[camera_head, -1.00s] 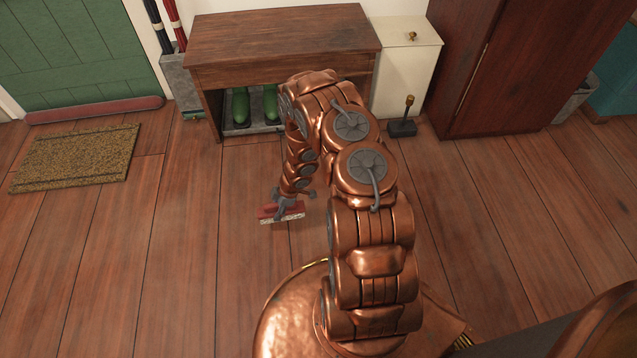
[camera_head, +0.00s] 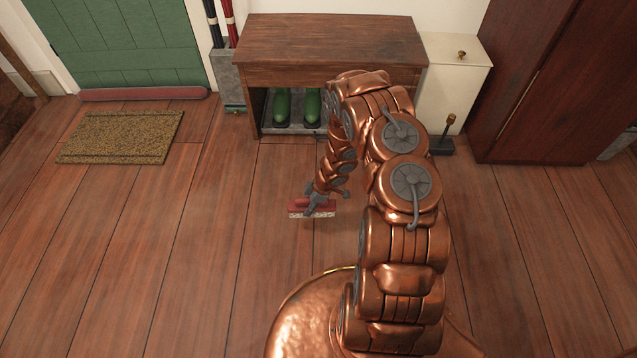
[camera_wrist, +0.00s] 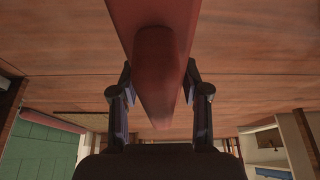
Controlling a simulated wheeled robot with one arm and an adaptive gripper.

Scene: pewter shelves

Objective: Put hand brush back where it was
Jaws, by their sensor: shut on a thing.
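The hand brush (camera_head: 298,207) is red with a pale bristle edge along its lower side. My gripper (camera_head: 313,196) is shut on it and holds it in front of the wooden bench. Whether the bristles touch the floor cannot be told. In the wrist view the red brush (camera_wrist: 155,60) runs between the two dark fingers of my gripper (camera_wrist: 158,90), which press on its handle from both sides.
A wooden bench (camera_head: 325,40) with green boots (camera_head: 282,107) on a tray stands behind. A cream cabinet (camera_head: 450,85), a dark black-based item (camera_head: 442,145) and a dark wardrobe (camera_head: 540,80) are to the right. A doormat (camera_head: 120,137) lies left by the green door (camera_head: 120,40). The middle floor is clear.

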